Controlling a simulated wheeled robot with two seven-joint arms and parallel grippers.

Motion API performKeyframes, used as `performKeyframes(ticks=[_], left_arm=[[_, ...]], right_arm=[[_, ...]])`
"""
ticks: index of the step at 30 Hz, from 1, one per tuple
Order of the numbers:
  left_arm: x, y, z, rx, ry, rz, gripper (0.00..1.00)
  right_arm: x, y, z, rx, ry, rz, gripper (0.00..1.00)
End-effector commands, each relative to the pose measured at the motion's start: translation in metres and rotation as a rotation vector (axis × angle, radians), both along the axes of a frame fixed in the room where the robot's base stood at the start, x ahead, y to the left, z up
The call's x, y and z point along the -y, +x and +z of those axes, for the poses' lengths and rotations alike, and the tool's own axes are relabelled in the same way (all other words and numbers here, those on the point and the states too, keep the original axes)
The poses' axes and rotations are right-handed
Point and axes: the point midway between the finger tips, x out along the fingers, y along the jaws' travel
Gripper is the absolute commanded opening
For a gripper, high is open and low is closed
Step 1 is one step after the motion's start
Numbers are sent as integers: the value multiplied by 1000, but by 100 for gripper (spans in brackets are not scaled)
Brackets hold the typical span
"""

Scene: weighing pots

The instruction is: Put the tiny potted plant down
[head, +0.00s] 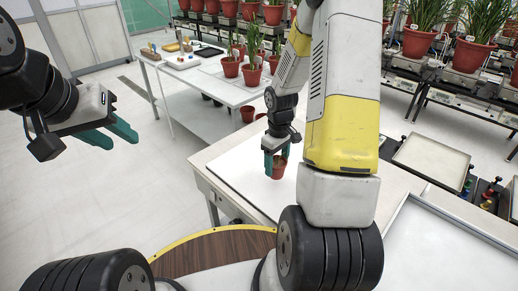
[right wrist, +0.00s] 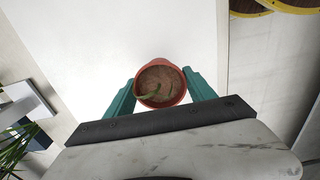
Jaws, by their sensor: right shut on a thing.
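The tiny potted plant (head: 279,168) is a small terracotta-red pot. My right gripper (head: 275,160) is shut on it, over the white board (head: 238,172) on the near table. In the right wrist view the pot (right wrist: 161,83) is between the two teal fingers, upright, with brown soil and a small green sprout. I cannot tell whether its base touches the board. My left gripper (head: 118,135) is at the upper left, over the floor, with its teal fingers apart and nothing between them.
A white table (head: 200,75) behind holds several larger potted plants (head: 251,75) and trays. An empty metal tray (head: 432,161) and a larger pale tray (head: 440,255) are at the right. The board around the pot is clear. A round wooden surface (head: 215,254) is in front.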

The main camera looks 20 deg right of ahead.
Motion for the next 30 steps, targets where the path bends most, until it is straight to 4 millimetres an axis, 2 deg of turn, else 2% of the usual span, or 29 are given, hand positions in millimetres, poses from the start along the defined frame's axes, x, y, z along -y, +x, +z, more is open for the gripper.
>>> performKeyframes(ticks=[1, 3, 12, 19, 30], left_arm=[[0, 0, 0, 0, 0, 0, 36], [0, 0, 0, 0, 0, 0, 36], [0, 0, 0, 0, 0, 0, 36], [0, 0, 0, 0, 0, 0, 36], [0, 0, 0, 0, 0, 0, 36]], right_arm=[[-3, 13, -2, 1, 0, 2, 21], [-6, 25, -3, 1, 1, 2, 21], [-13, 49, -5, 1, 1, 1, 21], [-12, 48, -38, -2, 0, 0, 21], [-12, 48, -43, -1, -1, 0, 21]])
